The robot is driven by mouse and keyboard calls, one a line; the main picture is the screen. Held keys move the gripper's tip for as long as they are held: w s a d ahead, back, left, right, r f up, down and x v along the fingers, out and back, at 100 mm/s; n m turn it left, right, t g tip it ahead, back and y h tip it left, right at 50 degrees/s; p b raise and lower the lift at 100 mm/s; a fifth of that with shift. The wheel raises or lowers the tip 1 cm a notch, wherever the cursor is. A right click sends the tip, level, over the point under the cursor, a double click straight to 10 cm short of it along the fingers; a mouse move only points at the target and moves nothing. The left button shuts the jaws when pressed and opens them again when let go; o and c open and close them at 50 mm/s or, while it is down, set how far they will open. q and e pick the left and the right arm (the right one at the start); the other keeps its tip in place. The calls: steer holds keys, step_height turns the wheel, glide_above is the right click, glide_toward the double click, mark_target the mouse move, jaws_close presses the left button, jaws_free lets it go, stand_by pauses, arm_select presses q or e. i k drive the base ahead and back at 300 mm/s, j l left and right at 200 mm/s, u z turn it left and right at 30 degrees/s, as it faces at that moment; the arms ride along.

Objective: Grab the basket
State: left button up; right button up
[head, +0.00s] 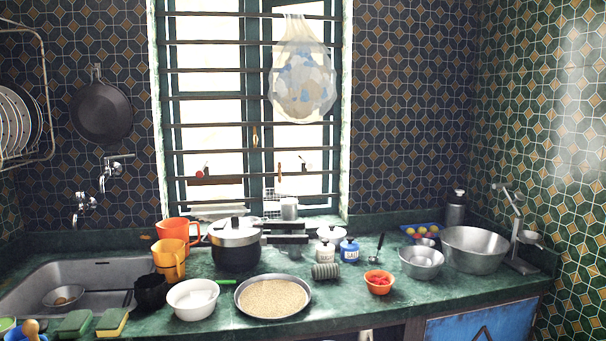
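A small blue basket-like tray (407,229) with several yellow and reddish round items sits at the back right of the green counter, in front of the tiled wall. A metal bowl (421,263) stands in front of it, and a small metal dish lies close to its front edge. A white wire basket-like rack (271,207) also shows on the window sill, partly hidden. I cannot tell which of these is the basket. Neither of my grippers is in view.
A large metal bowl (474,249) and a metal stand (516,232) are at the right. A dark pot (236,246), grain-filled pan (272,298), white bowl (193,299) and orange bowl (379,283) crowd the counter. A sink (110,277) is at left. The right front counter is mostly clear.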

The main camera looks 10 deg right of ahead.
mark_target(379, 282)
steer(key=i+l+z, duration=0.25)
steer(key=i+l, duration=0.45)
steer(key=l, duration=0.2)
steer(key=i+l+z, duration=0.3)
steer(key=i+l, duration=0.45)
steer(key=l, duration=0.05)
